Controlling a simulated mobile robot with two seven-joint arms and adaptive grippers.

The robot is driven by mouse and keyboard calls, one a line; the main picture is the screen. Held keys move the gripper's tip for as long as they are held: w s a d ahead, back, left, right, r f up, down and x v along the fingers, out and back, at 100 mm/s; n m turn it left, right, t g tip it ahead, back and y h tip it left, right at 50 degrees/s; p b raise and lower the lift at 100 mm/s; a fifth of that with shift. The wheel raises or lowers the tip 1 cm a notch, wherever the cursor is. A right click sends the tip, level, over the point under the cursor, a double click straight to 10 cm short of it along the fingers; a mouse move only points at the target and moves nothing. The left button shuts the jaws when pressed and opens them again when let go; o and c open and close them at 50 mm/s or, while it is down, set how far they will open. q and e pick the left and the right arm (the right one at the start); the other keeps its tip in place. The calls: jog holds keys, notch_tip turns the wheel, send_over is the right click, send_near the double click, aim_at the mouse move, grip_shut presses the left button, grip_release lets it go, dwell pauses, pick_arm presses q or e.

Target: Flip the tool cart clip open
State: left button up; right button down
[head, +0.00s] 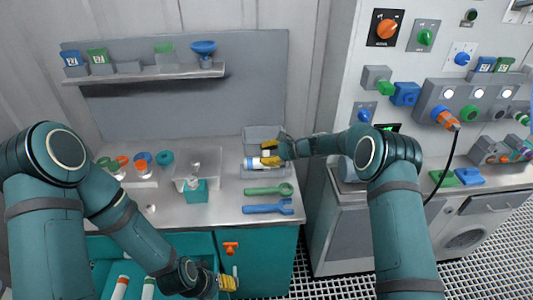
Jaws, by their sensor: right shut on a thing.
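The tool cart (277,243) is a teal cabinet with a grey top. An orange clip (231,248) sits on its front, below the top edge. My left gripper (228,283) has yellow fingertips and is just below the clip, apart from it in the picture. The gap between its fingers is too small to make out. My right gripper (270,153) is above the back right of the top, shut on a white cylinder with a blue end (253,164). The cylinder lies level at a grey bin; I cannot tell whether it rests there.
A green wrench (268,190) and a blue wrench (267,208) lie on the top. A teal block (195,191) and several coloured rings stand to the left. An open teal drawer (110,272) holds white tubes. A control panel (465,98) is at right.

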jog(key=shift+w+r+m+g+p, duration=0.2)
jog(key=shift+w+m+g+p, duration=0.1)
jog(key=shift+w+m+p, duration=0.1)
dwell(0.3)
jog(key=c, duration=0.8)
grip_release()
jog(key=shift+f, duration=0.1)
jog(key=shift+o, duration=0.2)
jog(key=v, duration=1.2)
jog(key=shift+w, duration=0.1)
